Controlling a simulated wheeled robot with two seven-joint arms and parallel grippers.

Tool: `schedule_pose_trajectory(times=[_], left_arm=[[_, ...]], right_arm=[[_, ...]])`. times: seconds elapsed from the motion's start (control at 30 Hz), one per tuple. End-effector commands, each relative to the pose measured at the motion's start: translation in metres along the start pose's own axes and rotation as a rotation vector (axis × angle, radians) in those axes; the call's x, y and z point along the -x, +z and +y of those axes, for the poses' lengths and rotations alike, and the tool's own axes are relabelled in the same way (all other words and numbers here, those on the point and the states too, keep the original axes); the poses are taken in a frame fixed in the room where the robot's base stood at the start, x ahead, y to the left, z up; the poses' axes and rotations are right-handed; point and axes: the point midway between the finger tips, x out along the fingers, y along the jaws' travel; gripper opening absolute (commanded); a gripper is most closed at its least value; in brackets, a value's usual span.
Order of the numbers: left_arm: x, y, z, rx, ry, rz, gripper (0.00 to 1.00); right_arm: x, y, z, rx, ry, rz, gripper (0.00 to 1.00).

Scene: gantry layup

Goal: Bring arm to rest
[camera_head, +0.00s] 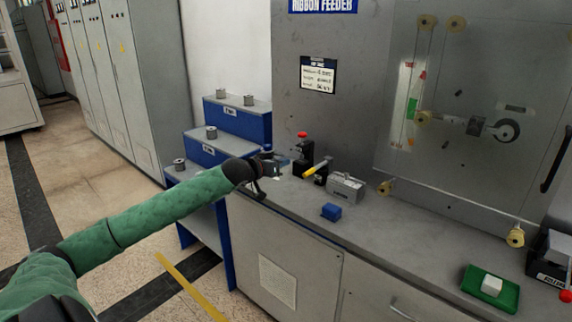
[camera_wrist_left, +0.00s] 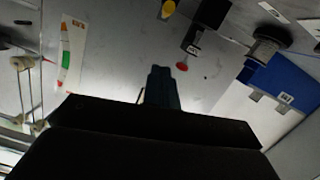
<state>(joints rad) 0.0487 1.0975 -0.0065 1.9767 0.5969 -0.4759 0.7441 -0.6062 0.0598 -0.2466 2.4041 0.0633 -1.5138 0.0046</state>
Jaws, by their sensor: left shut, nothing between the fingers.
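My left arm, in a green sleeve, comes in from the left in the head view. Its left gripper (camera_head: 278,163) is shut and empty, above the left end of the grey counter (camera_head: 385,222). It is close to a black device with a red knob (camera_head: 303,150), just left of it in the picture; whether they touch I cannot tell. In the left wrist view the closed dark fingers (camera_wrist_left: 163,88) show in the middle with nothing between them. My right gripper is in neither view.
A blue stepped rack (camera_head: 240,122) with grey cylinders stands behind the gripper. On the counter are a yellow-tipped tool (camera_head: 318,167), a grey box (camera_head: 346,188), a blue block (camera_head: 331,212) and a green tray (camera_head: 472,283) with a white block. The ribbon feeder panel (camera_head: 325,130) rises behind.

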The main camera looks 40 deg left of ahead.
Motion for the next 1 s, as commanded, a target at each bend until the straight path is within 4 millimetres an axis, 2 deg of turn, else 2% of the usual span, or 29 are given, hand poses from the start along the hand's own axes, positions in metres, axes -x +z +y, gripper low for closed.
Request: schedule_pose_trajectory(times=[0.27,0.73,0.87,1.0], left_arm=[[0.003,-0.001,0.0,0.0,0.0,0.0,0.0],[0.003,-0.001,0.0,-0.005,0.0,0.0,0.0],[0.003,0.002,-0.002,-0.06,-0.011,-0.013,0.0],[0.005,0.017,-0.019,-0.191,-0.091,-0.101,0.0]], right_arm=[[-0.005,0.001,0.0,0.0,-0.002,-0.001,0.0],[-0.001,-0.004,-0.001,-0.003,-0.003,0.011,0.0],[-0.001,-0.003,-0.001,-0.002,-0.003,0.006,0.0],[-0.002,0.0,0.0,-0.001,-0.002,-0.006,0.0]])
